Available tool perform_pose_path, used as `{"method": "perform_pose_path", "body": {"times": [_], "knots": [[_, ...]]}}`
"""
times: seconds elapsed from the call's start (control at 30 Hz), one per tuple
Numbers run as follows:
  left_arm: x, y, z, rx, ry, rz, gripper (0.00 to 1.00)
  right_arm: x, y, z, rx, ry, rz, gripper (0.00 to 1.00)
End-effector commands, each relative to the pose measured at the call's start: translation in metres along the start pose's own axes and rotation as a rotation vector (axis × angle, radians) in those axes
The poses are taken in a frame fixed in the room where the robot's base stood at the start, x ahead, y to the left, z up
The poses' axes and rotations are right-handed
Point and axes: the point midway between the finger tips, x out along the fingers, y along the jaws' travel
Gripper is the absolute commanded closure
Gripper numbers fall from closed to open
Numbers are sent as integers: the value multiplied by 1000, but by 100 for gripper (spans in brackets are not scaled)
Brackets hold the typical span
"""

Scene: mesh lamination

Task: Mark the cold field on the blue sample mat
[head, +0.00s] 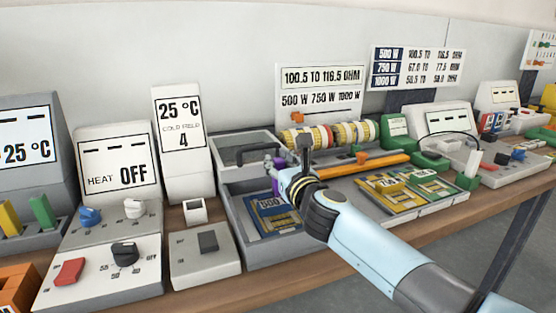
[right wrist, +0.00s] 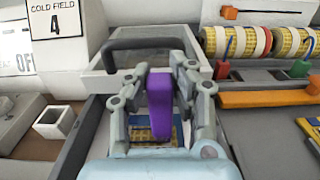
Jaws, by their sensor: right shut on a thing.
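The blue sample mat (head: 266,216), with yellow lines, lies in the open grey tray (head: 233,205). A sign (head: 181,130) reads 25 °C, COLD FIELD 4; it shows partly in the right wrist view (right wrist: 55,20). My right gripper (head: 277,175) is over the tray. In the right wrist view my right gripper (right wrist: 160,78) is shut on a purple marker-like piece (right wrist: 160,100), held upright above the mat (right wrist: 137,133). The gripper hides part of the mat, and contact between piece and mat cannot be told. My left gripper is not in view.
A black-handled lid or press (head: 245,150) stands behind the tray. Striped rolls (head: 345,133) and an orange bar (head: 375,164) are to its right, with yellow mats (head: 425,190) beyond. A HEAT OFF console (head: 120,170) and switch box (head: 205,262) stand left.

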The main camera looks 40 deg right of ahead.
Motion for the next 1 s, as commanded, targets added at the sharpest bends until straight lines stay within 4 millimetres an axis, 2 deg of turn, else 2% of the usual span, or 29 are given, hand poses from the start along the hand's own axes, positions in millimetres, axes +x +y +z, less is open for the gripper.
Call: {"method": "perform_pose_path", "body": {"times": [0.03, 0.1, 0.63, 1.0], "knots": [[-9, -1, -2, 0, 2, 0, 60, 0, 0, 10, 0, -3, 0, 100], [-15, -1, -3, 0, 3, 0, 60, 0, 0, 18, 0, -5, 1, 100], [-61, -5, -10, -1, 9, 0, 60, 1, 1, 64, -1, -8, 1, 100], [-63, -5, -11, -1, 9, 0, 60, 1, 1, 66, -1, -7, 1, 100]]}}
